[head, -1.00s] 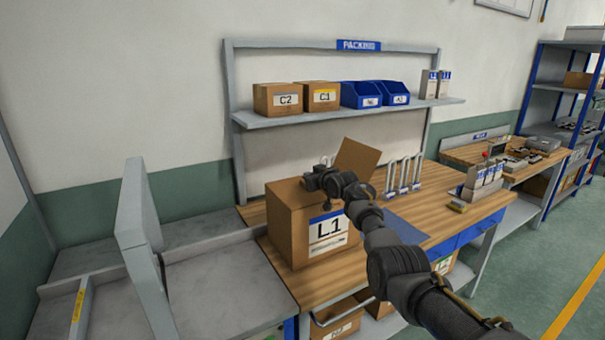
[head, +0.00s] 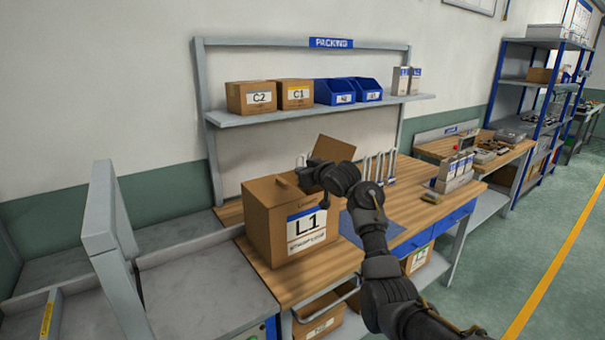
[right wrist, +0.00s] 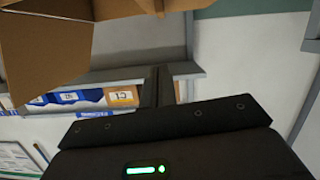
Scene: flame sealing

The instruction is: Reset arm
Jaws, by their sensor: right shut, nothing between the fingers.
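My right arm comes in from the lower right of the head view. Its dark gripper (head: 308,178) is over the right part of the top of the L1 carton (head: 262,225). The gripper is shut and holds nothing. I cannot tell its exact height above the carton. The carton stands on the wooden packing bench, and a flap (head: 333,148) rises behind the gripper. In the right wrist view, the shut dark fingers (right wrist: 157,85) point at the shelf, and brown cardboard (right wrist: 50,40) fills the top left. My left gripper is not in view.
A shelf (head: 300,112) above the bench (head: 330,265) holds cartons C2 (head: 250,97) and C1 (head: 295,95) and blue bins (head: 335,91). White upright prongs (head: 378,166) stand behind my forearm. A grey upright panel (head: 100,210) stands at left. The floor at right (head: 520,240) is clear.

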